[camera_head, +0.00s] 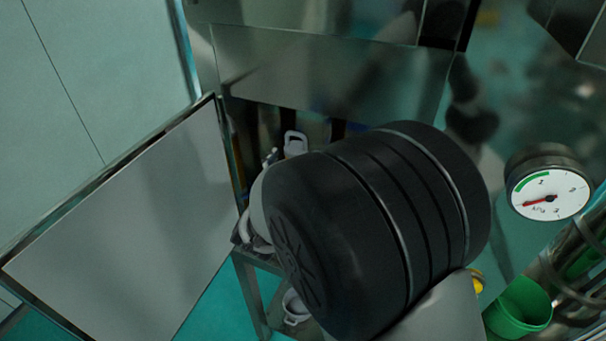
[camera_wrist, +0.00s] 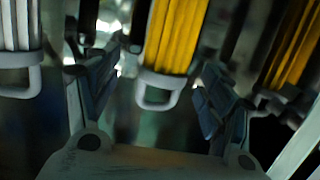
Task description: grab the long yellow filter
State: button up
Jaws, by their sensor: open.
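In the wrist view, a yellow pleated filter (camera_wrist: 176,35) hangs in the middle, with a grey end cap and a grey loop handle (camera_wrist: 159,92) at its lower end. My gripper (camera_wrist: 160,68) is open, with one finger on each side of this filter's lower end. Gaps show between the fingers and the filter, and nothing is gripped. A second yellow filter (camera_wrist: 294,45) is at the right, outside the right finger. The upper ends of both are out of frame, so I cannot compare their lengths. In the head view, my dark arm joint hides most of the filters and gripper.
A white filter (camera_wrist: 18,28) with a loop handle hangs at the left in the wrist view. In the head view, an open panel (camera_head: 140,225) stands left of the metal housing (camera_head: 335,70). A pressure gauge (camera_head: 548,190) and a green container (camera_head: 519,307) are at the right.

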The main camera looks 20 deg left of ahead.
jog(key=x, duration=0.5)
jog(key=shift+a+f, duration=0.1)
jog(key=shift+a, duration=0.2)
jog(key=shift+s, duration=0.1)
jog(key=c, duration=1.6)
